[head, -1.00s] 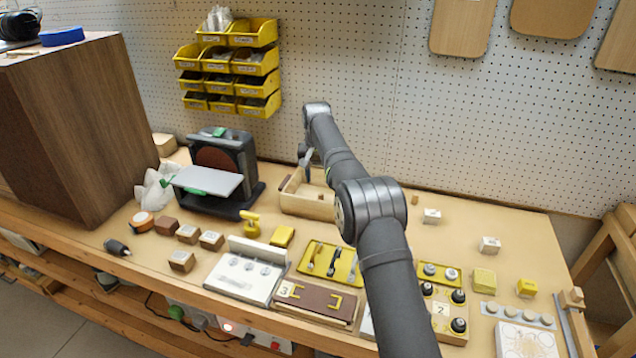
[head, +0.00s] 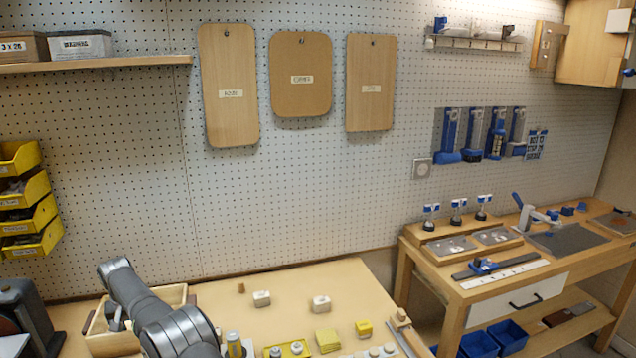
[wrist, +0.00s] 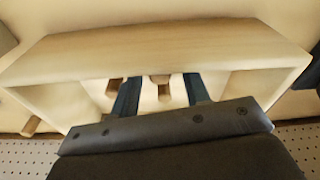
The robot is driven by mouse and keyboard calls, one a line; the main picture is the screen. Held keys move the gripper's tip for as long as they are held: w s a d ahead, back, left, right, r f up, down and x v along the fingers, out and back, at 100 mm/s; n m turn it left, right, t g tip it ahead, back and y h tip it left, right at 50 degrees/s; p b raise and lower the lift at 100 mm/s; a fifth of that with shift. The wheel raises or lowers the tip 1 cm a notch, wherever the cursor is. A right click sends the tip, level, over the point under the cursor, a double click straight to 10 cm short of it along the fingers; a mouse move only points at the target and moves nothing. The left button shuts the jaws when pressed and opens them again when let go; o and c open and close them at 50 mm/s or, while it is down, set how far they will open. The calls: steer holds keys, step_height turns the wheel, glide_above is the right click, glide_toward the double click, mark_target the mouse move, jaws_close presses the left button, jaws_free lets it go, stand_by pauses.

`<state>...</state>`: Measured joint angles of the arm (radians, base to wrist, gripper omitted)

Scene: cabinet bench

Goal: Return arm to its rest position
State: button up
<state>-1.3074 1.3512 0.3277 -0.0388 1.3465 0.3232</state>
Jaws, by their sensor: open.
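My arm rises from the bottom of the head view at the lower left, its wrist above a light wooden box (head: 112,345). My gripper (wrist: 161,90) is open, with its two dark blue fingers apart. In the wrist view the fingers point down into the wooden box (wrist: 170,48), whose pale wall runs across the picture. A few small brown wooden pieces (wrist: 160,88) show between and beside the fingers. Nothing is clearly held. In the head view the fingers are mostly hidden by my arm.
Small white blocks (head: 321,303) and yellow blocks (head: 327,341) stand on the bench right of my arm. Yellow bins (head: 30,215) hang at the left. A second bench (head: 520,290) with blue tools is at the right. The air above the box looks clear.

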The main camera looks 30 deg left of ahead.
steer(key=shift+w+f, duration=0.1)
steer(key=shift+f, duration=0.85)
steer(key=shift+a+r, duration=0.1)
steer(key=shift+r, duration=2.05)
steer(key=shift+f, duration=0.1)
